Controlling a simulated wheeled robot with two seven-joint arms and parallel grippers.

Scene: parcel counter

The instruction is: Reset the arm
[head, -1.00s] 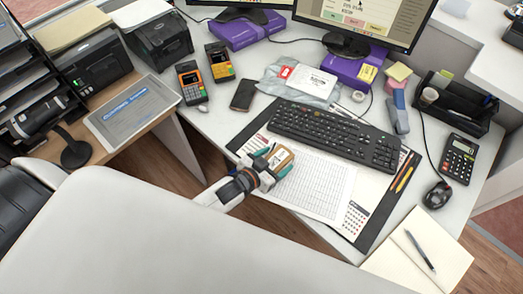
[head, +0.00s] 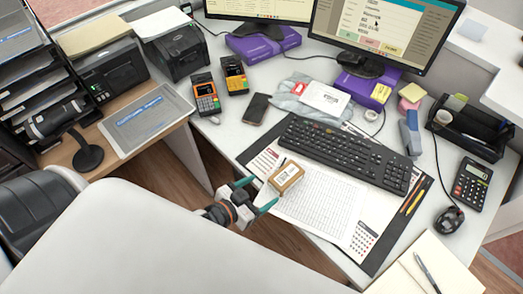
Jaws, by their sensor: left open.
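My left gripper (head: 257,196) is at the front edge of the desk, with its two teal-tipped fingers spread apart. A small brown box (head: 286,177) with a white label sits on the printed sheet (head: 318,207) just beyond the fingertips. The fingers are to the left and near side of the box, and the box seems free of them. Whether a fingertip still touches the box cannot be told. My right gripper is not in view.
A black keyboard (head: 345,155) lies behind the box, with a grey parcel bag (head: 297,100) and a phone (head: 256,108) further back. Two card terminals (head: 205,94) stand at the left. A calculator (head: 471,184) and mouse (head: 448,219) are at the right.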

